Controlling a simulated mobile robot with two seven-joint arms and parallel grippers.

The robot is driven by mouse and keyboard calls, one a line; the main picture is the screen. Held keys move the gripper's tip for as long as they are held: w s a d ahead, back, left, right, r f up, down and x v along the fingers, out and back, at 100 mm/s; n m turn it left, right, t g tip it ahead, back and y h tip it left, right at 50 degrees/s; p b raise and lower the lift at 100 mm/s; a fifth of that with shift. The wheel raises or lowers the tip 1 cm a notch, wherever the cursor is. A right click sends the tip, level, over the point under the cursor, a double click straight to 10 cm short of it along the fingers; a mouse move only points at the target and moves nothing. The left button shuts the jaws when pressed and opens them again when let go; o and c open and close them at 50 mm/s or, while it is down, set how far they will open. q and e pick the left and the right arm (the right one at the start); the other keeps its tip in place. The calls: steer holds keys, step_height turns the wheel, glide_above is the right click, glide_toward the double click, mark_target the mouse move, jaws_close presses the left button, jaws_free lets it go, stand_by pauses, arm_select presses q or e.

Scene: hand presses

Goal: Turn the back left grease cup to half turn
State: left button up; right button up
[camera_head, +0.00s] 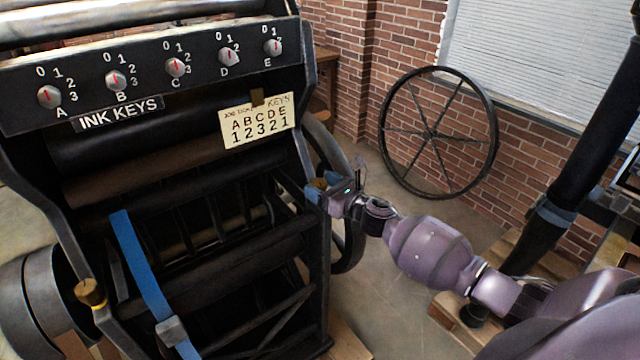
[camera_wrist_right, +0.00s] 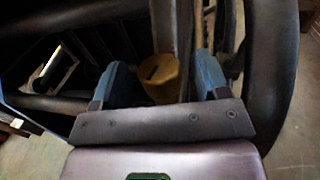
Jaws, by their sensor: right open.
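A brass grease cup (camera_wrist_right: 160,82) with a dark mark on its top shows in the right wrist view. It lies between the two blue fingers of my right gripper (camera_wrist_right: 160,66), with visible gaps on both sides. In the head view my right gripper (camera_head: 320,188) is open beside the press's right side frame, and the cup there is hidden. Another brass grease cup (camera_head: 91,293) sits on the left side frame, low at the left. I cannot tell from the picture which cup the task names. My left gripper is not in view.
The black press (camera_head: 200,240) fills the left. Its ink key panel (camera_head: 140,84) has several knobs, with a paper card (camera_head: 257,120) below. A large spoked wheel (camera_head: 430,135) leans on the brick wall. A dark curved wheel rim (camera_wrist_right: 270,80) stands close right of my right gripper.

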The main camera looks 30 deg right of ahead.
steer(key=shift+w+a, duration=0.2)
steer(key=shift+w, duration=0.25)
steer(key=c, duration=0.9)
steer(key=shift+m+t+h+p, duration=0.6)
steer(key=shift+m+h, duration=0.9)
steer(key=shift+h, duration=0.8)
steer(key=o, duration=0.9)
steer(key=s, duration=1.1)
steer(key=shift+d, duration=0.3)
